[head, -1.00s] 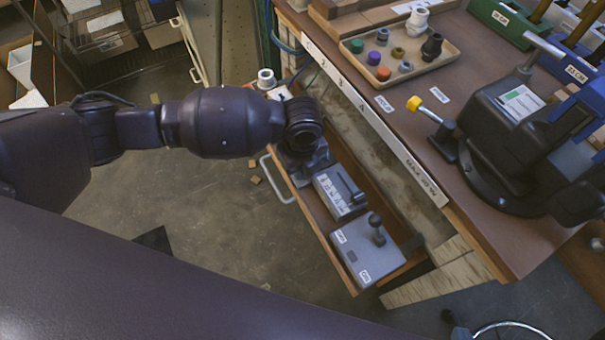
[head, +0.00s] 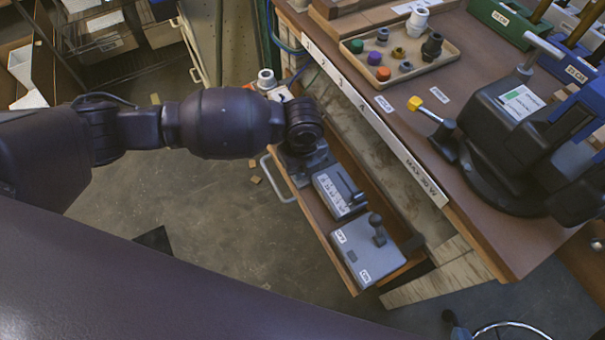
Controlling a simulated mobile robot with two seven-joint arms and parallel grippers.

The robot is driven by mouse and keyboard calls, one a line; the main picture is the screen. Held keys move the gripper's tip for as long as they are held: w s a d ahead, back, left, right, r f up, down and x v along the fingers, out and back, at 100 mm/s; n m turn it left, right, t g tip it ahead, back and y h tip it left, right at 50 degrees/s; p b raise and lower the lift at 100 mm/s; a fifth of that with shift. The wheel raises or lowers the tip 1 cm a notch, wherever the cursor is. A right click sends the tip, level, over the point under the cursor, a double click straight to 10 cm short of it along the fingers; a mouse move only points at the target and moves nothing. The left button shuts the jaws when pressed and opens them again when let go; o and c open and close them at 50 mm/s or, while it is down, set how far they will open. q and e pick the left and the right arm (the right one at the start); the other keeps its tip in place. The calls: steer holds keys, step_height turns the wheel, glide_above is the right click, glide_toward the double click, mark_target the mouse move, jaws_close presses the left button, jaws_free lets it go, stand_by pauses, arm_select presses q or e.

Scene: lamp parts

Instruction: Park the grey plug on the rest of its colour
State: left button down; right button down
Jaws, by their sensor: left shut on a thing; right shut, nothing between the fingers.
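My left arm comes in from the left. Its gripper (head: 306,158) points down over the far end of the open drawer (head: 277,164), below the dark wrist. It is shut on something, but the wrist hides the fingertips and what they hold. I cannot make out the grey plug or its grey rest for certain. A grey box with a dark lever (head: 340,193) and a grey box with a dark knob (head: 366,254) lie in the drawer, nearer than my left gripper. My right gripper is not in view.
On the bench (head: 455,60), a tray (head: 452,58) holds green, purple, orange, grey and dark small parts. A black device with a yellow-tipped handle (head: 520,130) stands to the right. A white-topped fitting (head: 267,79) is just beyond my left wrist. Open floor lies left of the drawer.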

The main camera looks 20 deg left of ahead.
arm_select(q)
steer(key=shift+f, duration=0.15)
steer(key=c, duration=1.6)
jaws_free()
jaws_close()
